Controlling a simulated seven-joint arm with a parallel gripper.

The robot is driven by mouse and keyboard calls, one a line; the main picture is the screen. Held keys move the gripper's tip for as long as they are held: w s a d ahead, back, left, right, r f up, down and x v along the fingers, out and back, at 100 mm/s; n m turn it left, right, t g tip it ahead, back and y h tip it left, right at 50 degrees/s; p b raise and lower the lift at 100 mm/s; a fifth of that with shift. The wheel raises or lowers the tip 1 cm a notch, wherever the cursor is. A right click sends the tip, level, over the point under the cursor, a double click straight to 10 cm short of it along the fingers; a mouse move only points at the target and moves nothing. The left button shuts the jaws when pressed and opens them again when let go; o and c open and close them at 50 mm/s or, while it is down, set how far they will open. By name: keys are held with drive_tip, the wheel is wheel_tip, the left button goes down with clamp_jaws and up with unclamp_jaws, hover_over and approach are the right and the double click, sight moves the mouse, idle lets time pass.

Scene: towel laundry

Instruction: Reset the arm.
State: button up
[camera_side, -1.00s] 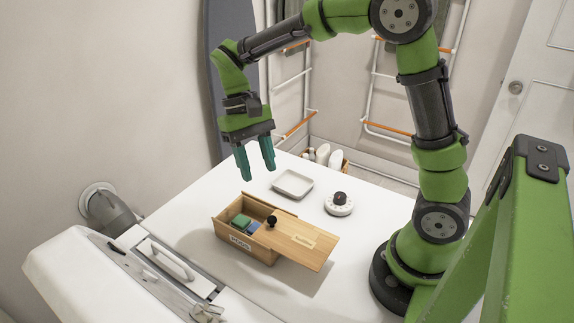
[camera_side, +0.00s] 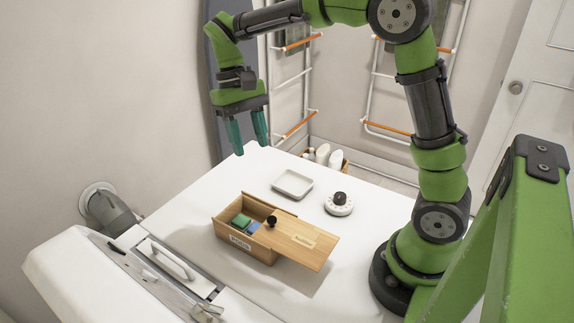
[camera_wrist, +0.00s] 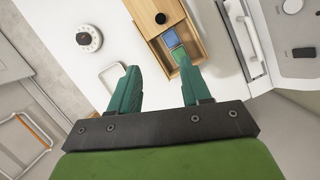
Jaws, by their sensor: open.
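My gripper (camera_side: 248,134) is open and empty, with its teal fingers pointing down above the far left part of the white top. The wrist view shows its two fingers (camera_wrist: 158,90) apart with nothing between them. It is well above and behind a wooden box (camera_side: 262,257), touching nothing. The box has its lid (camera_side: 296,240) slid partly off to the right, with a black knob (camera_side: 272,221). A green block (camera_side: 241,221) and a blue block (camera_side: 253,227) lie inside; the lid hides the rest of the interior.
A shallow white tray (camera_side: 293,184) and a white dial with a dark knob (camera_side: 339,204) stand on the white top (camera_side: 200,205). A machine panel with a handle (camera_side: 165,262) is at front left. Racks with orange bars (camera_side: 300,124) stand behind.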

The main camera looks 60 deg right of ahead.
drive_tip(key=s+r+t, duration=0.3)
drive_tip(key=s+t, duration=0.7)
drive_tip(key=s, duration=0.3)
drive_tip(key=shift+s+t+y, duration=0.15)
drive_tip(key=shift+t+y, duration=0.15)
drive_tip(key=shift+t, duration=0.1)
